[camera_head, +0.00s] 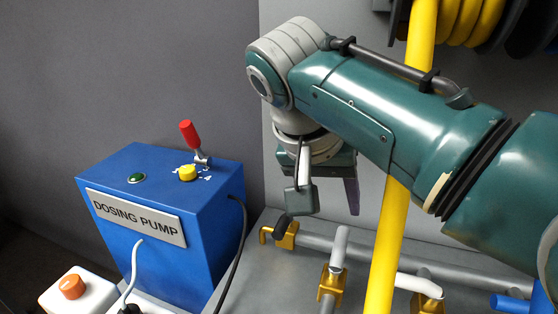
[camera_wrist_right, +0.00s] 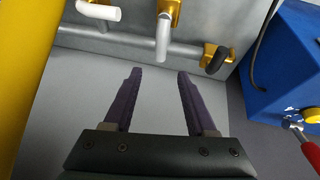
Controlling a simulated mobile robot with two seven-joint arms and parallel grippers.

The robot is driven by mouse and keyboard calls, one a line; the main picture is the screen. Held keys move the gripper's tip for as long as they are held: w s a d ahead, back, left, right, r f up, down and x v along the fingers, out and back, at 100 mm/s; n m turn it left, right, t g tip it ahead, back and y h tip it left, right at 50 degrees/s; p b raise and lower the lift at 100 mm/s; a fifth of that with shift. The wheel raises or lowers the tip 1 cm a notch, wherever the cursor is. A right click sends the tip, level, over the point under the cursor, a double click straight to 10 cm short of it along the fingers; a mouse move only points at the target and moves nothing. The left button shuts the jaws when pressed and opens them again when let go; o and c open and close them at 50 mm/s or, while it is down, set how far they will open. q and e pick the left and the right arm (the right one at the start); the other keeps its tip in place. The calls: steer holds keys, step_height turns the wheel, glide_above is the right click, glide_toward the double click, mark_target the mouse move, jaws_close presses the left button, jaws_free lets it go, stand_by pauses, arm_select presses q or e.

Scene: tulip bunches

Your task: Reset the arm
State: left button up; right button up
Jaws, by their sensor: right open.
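My right arm (camera_head: 375,105) reaches in from the right of the head view, and its wrist bends down above the pipework. My right gripper (camera_head: 352,198) shows only in part there, with a purple finger pointing down. In the right wrist view the gripper (camera_wrist_right: 158,76) has two purple fingers standing apart with nothing between them. Grey panel surface shows beyond the fingers. My left gripper is in neither view.
A blue dosing pump box (camera_head: 150,215) with a red-handled lever (camera_head: 190,134) and yellow knob (camera_head: 187,173) stands left of the gripper. A yellow upright pipe (camera_head: 400,220) passes behind my arm. Grey pipes with brass valves (camera_head: 334,283) lie below. A white box (camera_head: 80,292) has an orange button.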

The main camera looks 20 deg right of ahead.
steer(key=shift+a+r, duration=0.1)
steer(key=shift+r, duration=0.1)
steer(key=s+f+n+y, duration=0.35)
steer(key=s+f, duration=0.35)
steer(key=s, duration=0.6)
steer(key=s+d+r+n+t+y, duration=0.1)
steer(key=s+r+n, duration=0.15)
steer(key=s, duration=0.35)
steer(key=s+d+r+n, duration=0.1)
steer(key=s+r+n, duration=0.15)
steer(key=s, duration=0.45)
step_height(320, 180, up, 37)
steer(key=p, duration=3.8)
steer(key=shift+w, duration=0.4)
steer(key=shift+f, duration=0.1)
